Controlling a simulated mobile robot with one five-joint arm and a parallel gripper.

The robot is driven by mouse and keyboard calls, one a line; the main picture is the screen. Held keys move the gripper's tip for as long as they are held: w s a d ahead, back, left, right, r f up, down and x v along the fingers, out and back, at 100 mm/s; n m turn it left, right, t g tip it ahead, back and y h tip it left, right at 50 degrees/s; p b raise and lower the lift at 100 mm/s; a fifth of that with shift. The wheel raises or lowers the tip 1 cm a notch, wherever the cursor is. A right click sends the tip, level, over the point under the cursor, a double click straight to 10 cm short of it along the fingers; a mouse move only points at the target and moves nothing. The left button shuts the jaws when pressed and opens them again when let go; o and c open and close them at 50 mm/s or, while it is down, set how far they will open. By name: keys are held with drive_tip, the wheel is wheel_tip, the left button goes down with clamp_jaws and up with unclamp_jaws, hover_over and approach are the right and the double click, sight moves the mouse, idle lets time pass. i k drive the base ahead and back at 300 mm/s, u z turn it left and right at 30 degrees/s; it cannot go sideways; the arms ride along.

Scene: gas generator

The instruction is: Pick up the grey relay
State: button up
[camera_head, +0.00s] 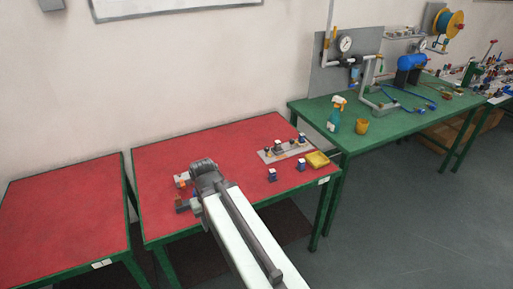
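My white arm reaches over the middle red-topped table, and its dark grey end joint is near the table's middle. The gripper (188,194) seems to be just left of that joint, among small orange, white and dark parts. I cannot tell its fingers from small objects there, nor whether it holds anything. Several small relay-like parts stand on a light strip (267,158) right of the arm. One is dark greyish (278,146), but I cannot tell if it is the grey relay. Two small blue-and-white parts (272,175) (300,165) stand in front of the strip.
A yellow tray (317,160) lies near the right edge of the red table (165,150). An empty red table (65,215) stands to the left, across a narrow gap. A green table (400,123) at right holds a spray bottle (336,114), yellow cup (361,126) and pipework.

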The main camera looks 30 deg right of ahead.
sight(277, 143)
drive_tip(key=u, duration=0.1)
drive_tip(key=i, duration=1)
drive_tip(key=z, duration=0.05)
